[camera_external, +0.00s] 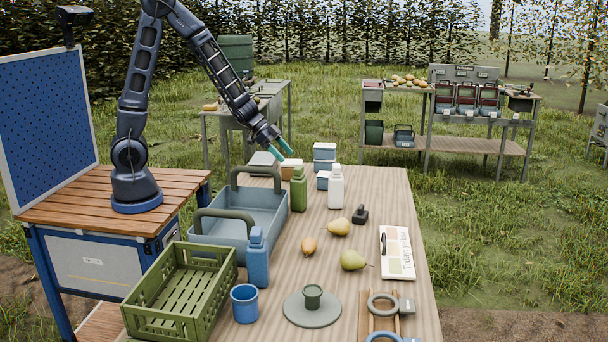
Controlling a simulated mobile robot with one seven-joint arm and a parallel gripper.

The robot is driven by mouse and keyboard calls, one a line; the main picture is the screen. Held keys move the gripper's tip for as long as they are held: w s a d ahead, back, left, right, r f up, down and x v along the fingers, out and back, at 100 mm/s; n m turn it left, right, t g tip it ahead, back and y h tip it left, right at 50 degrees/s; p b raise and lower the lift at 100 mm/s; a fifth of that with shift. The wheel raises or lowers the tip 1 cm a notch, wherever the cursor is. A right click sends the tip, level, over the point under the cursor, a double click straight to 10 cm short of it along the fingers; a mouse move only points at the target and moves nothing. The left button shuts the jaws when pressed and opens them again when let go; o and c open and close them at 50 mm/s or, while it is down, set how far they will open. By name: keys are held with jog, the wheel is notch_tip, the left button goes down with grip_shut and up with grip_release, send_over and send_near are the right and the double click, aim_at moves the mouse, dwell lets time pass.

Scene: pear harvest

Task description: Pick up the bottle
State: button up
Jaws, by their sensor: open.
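Three bottles stand upright on the wooden table. The green bottle (298,190) is beside the right end of the blue-grey tote. The white bottle (335,188) stands just right of it. My gripper (281,151) is open and empty, with teal fingertips pointing down and to the right. It is in the air above the back of the table, up and left of the green bottle. No bottle is between its fingers.
The blue-grey tote (236,236) has raised handles. A green slatted crate (186,325), blue cup (244,303) and round plate with a small green cup (312,312) are in front. Pears (353,260), a dark stamp-like object (360,215) and a clipboard (398,262) lie right. Small boxes (324,152) stand behind.

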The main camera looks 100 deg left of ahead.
aim_at(299, 170)
jog(key=shift+x, duration=4.55)
jog(key=shift+d, duration=0.1)
grip_shut()
